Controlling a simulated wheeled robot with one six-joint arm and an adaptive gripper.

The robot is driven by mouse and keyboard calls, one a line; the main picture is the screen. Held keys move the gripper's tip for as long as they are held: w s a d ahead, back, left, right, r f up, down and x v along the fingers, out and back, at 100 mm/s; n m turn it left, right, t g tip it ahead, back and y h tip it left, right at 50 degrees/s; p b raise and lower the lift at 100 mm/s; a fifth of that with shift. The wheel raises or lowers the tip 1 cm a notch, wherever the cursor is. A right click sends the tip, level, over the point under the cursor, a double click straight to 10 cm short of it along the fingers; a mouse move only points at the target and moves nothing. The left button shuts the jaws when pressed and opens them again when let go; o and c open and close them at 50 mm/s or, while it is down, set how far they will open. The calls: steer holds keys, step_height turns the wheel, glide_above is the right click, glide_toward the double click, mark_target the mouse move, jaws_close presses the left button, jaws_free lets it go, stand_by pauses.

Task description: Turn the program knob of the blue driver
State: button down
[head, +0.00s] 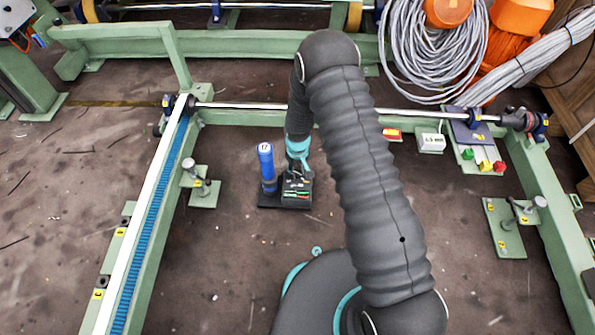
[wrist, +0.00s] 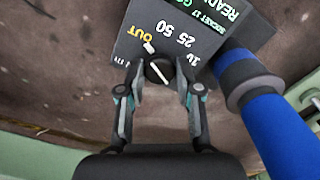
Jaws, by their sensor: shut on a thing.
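The blue driver (head: 266,165) stands upright in a dark base (head: 268,200) on the floor, marked 17 on top. It also shows in the wrist view (wrist: 276,125) at the right. Beside it is a dark control panel (head: 297,188) with printed labels; the wrist view shows OUT, 25, 50 and READY on it. The round black program knob (wrist: 158,70) with a white pointer line sits on this panel. My gripper (wrist: 160,88) is over the panel, its two fingers shut on the knob from both sides. In the head view my arm hides part of the gripper.
A green frame surrounds the spot, with a blue toothed rack (head: 150,230) at the left and a steel shaft (head: 250,106) behind. A small white meter (head: 431,141) and a coloured-button panel (head: 480,160) stand at the right. Bare floor lies left of the driver.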

mark_target(298, 173)
stand_by(0.3)
steer(key=c, duration=0.8)
jaws_free()
step_height(298, 173, up, 12)
